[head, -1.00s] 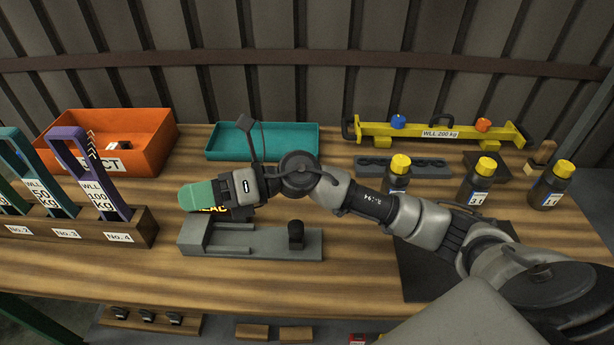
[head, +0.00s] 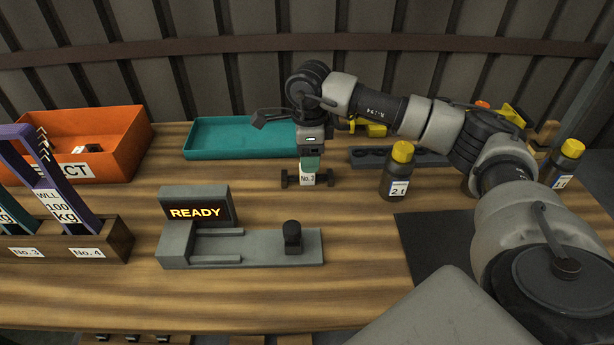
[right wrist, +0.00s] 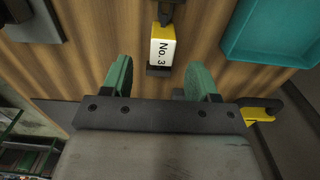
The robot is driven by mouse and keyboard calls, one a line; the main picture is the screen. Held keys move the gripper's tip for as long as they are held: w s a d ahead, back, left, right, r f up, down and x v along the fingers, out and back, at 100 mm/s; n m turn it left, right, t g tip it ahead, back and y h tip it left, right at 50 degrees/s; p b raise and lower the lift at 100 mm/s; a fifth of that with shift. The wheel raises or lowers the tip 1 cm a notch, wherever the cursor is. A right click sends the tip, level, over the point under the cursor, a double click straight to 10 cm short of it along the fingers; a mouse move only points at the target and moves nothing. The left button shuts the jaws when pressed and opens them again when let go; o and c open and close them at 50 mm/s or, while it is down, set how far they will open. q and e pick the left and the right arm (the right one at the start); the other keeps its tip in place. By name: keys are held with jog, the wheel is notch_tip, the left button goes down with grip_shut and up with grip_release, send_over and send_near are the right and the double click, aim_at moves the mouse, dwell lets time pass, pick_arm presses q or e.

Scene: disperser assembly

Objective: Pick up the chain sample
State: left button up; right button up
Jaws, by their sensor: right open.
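The chain sample (head: 307,179) is a small piece with a white "No. 3" label and dark ends, lying on the wooden table in front of the teal tray. In the right wrist view the sample (right wrist: 162,48) shows a yellow body and sits just beyond the fingertips, roughly midway between them. My right gripper (head: 310,161) points down above the sample, and its green fingers partly overlap it in the head view. In the right wrist view the gripper (right wrist: 160,78) is open with nothing between its fingers. My left gripper is not in view.
A grey fixture (head: 270,248) with a "READY" display stands in front. The teal tray (head: 215,140) and orange bin (head: 125,150) are behind and left. A "2 t" bottle (head: 397,175) stands right of the sample. A label rack (head: 120,240) is at left.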

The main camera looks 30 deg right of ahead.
jog(key=shift+w+a+f+p, duration=0.1)
jog(key=shift+f+p, duration=0.15)
jog(key=shift+f, duration=1.3)
jog(key=shift+w+f+p, duration=0.1)
jog(key=shift+f+p, duration=0.1)
jog(key=shift+f, duration=1.35)
grip_shut()
